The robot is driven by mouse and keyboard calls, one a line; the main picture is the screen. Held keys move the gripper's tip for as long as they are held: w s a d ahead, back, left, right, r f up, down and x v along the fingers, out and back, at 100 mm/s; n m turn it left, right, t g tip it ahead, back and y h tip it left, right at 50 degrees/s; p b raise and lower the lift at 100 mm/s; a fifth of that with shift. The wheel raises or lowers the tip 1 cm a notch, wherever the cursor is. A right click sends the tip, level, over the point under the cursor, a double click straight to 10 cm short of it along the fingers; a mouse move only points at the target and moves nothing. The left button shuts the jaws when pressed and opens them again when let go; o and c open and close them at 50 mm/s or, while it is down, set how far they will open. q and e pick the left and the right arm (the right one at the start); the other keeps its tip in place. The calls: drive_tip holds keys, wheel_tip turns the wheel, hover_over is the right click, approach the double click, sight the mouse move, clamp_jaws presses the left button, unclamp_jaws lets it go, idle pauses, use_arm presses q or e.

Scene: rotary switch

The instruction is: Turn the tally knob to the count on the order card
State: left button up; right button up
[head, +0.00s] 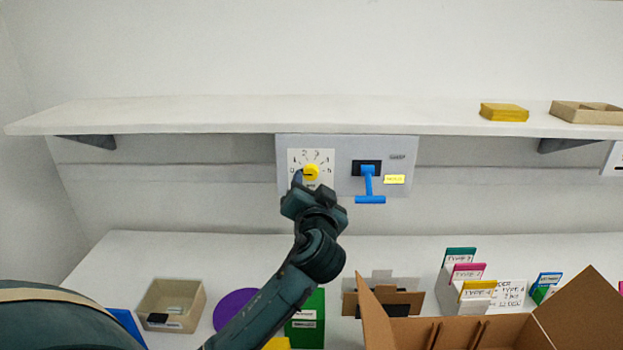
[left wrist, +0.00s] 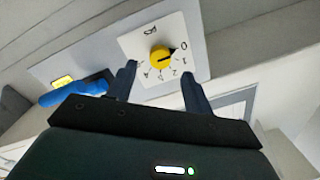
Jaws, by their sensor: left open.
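The yellow tally knob (head: 311,172) sits on a white numbered dial plate (head: 328,157) on the grey wall panel. In the left wrist view the knob (left wrist: 160,56) shows a dark pointer mark turned toward the 0. My left gripper (head: 299,180) is in front of the dial, partly covering its lower left. In the left wrist view its fingers (left wrist: 160,75) are apart with nothing between them, just short of the knob. A white card with handwriting (head: 508,295) stands on the table at right; its text is too small to read surely. My right gripper is not in view.
A blue lever (head: 369,186) juts from the panel right of the dial, with a yellow label (head: 395,179). A shelf (head: 220,112) runs above. An open cardboard box (head: 458,333), coloured type cards (head: 467,271) and a beige bin (head: 172,305) are on the table below.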

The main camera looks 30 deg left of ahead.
sight(311, 175)
use_arm(q)
drive_tip(key=shift+x, duration=2.2)
drive_tip(key=c, duration=1)
